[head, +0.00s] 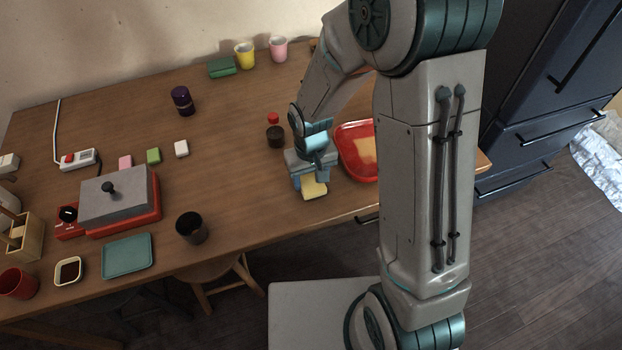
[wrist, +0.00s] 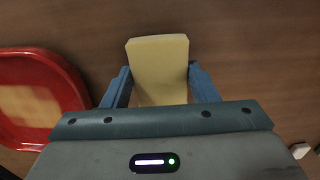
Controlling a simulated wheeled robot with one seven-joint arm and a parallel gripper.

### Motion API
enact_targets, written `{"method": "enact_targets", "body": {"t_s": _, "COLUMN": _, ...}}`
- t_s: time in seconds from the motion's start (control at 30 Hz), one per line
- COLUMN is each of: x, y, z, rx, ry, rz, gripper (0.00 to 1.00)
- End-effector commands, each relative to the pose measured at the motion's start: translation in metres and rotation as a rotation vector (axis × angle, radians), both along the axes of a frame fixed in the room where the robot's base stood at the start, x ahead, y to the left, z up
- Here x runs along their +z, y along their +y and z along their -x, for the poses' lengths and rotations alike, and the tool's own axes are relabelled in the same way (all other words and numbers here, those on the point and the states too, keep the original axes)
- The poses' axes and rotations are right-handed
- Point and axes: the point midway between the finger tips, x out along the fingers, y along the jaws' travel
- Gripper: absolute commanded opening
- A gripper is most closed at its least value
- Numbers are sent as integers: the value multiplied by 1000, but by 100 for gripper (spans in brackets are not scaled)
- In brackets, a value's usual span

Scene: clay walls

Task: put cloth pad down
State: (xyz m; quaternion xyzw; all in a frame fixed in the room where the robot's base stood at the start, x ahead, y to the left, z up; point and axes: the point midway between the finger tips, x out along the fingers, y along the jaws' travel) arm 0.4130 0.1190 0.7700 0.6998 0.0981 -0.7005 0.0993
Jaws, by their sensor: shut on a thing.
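The cloth pad (head: 313,187) is a pale yellow block. My gripper (head: 311,180) is shut on it, over the table's front right part, just left of the red tray. In the wrist view the pad (wrist: 160,68) sits between the two blue fingers of my gripper (wrist: 160,85). Its far end sticks out past the fingertips and its near end is hidden by the gripper body. I cannot tell whether the pad touches the table (head: 240,215).
The red tray (head: 347,160) with a pale flat piece in it is close by, partly behind my arm. A dark bottle with a red cap (head: 275,135) stands behind the gripper. A black cup (head: 191,228) stands to the left. Bare wood lies between cup and gripper.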

Motion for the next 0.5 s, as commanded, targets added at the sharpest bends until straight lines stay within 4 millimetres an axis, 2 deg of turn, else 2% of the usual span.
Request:
{"method": "enact_targets", "body": {"t_s": 0.1, "x": -10, "y": 0, "z": 0, "rx": 1, "ry": 1, "rz": 0, "gripper": 35}}
{"method": "enact_targets", "body": {"t_s": 0.5, "x": -16, "y": 0, "z": 0, "rx": 0, "ry": -1, "rz": 0, "gripper": 35}}
